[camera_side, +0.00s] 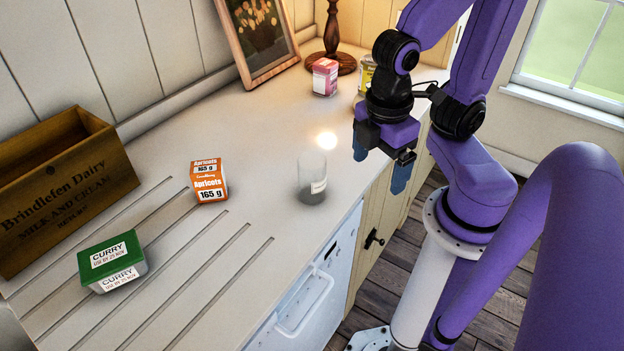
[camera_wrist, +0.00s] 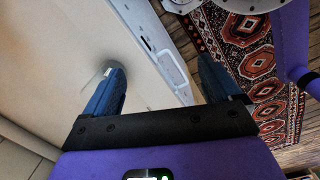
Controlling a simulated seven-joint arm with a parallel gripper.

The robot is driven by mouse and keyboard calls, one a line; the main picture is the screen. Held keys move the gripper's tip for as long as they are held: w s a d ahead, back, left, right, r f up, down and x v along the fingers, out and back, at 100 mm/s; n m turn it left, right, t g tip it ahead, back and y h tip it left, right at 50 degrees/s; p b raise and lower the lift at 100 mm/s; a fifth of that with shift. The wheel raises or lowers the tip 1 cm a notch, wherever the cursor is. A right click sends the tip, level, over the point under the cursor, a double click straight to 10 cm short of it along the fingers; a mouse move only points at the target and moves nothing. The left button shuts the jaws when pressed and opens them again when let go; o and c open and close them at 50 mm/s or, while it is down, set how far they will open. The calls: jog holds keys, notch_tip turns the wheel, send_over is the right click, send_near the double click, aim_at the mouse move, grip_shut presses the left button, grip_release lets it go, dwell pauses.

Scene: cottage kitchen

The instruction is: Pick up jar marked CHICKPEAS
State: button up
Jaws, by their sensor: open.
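A clear glass jar (camera_side: 311,178) stands upright on the counter near its front edge. It has a small white label on its right side, with writing too small to read, so I cannot confirm CHICKPEAS. My gripper (camera_side: 381,160) is open and empty, its blue fingers pointing down above the counter's front edge, right of the jar and apart from it. In the wrist view my gripper (camera_wrist: 163,72) shows both fingers spread. A pale round shape, likely the jar (camera_wrist: 104,70), is partly hidden behind the left finger.
An orange apricots box (camera_side: 209,182), a green-lidded curry tub (camera_side: 112,262) and a wooden crate (camera_side: 60,190) stand to the left. The counter around the jar is clear.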

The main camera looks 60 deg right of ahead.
jog(key=w+a+n+t+h, duration=0.2)
jog(key=w+a+n+h, duration=0.1)
jog(key=n+h, duration=0.3)
jog(key=n+t+h, duration=0.4)
jog(key=n+t, duration=0.2)
send_near(311, 157)
jog(key=shift+x, duration=4.5)
jog(key=shift+c, duration=0.4)
jog(key=c, duration=1.1)
